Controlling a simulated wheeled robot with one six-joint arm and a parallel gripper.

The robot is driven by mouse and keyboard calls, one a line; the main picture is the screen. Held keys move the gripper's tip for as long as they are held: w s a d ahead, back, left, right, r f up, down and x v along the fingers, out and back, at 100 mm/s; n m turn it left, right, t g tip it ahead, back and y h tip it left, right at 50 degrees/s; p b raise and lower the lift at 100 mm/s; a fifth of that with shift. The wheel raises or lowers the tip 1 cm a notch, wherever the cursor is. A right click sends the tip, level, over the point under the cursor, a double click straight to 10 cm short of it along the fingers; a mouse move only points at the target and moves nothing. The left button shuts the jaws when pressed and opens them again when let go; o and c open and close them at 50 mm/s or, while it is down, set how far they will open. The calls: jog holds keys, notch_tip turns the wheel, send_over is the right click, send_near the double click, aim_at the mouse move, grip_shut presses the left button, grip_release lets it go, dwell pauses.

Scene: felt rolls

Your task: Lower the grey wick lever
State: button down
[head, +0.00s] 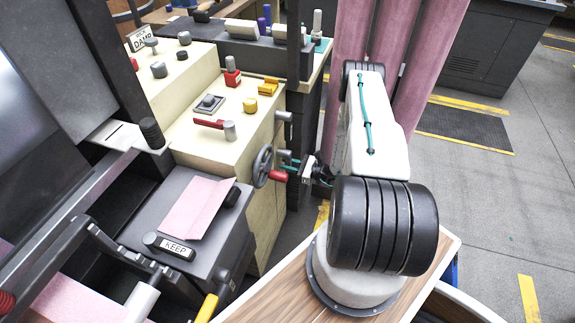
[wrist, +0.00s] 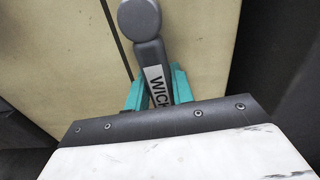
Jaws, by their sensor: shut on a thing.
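The grey wick lever (wrist: 147,50) fills the upper middle of the wrist view, with a round hub at its top end and a white label reading "WICK", partly cut off. My gripper (wrist: 159,88) has its two teal fingers on either side of the labelled end and is shut on it. The lever stands against a cream machine panel. In the head view my gripper (head: 289,165) reaches the side of the cream machine (head: 262,203), by the handwheel. The lever is small there and largely hidden by the fingers.
A dark handwheel (head: 262,166) and a red handle (head: 278,176) sit close to my gripper. A grey knob (head: 285,117) sticks out above. Pink felt rolls (head: 400,45) stand behind my arm. Grey floor (head: 480,200) is open at the right.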

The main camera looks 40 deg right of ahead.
jog(key=c, duration=1.2)
grip_release()
jog(key=v, duration=0.8)
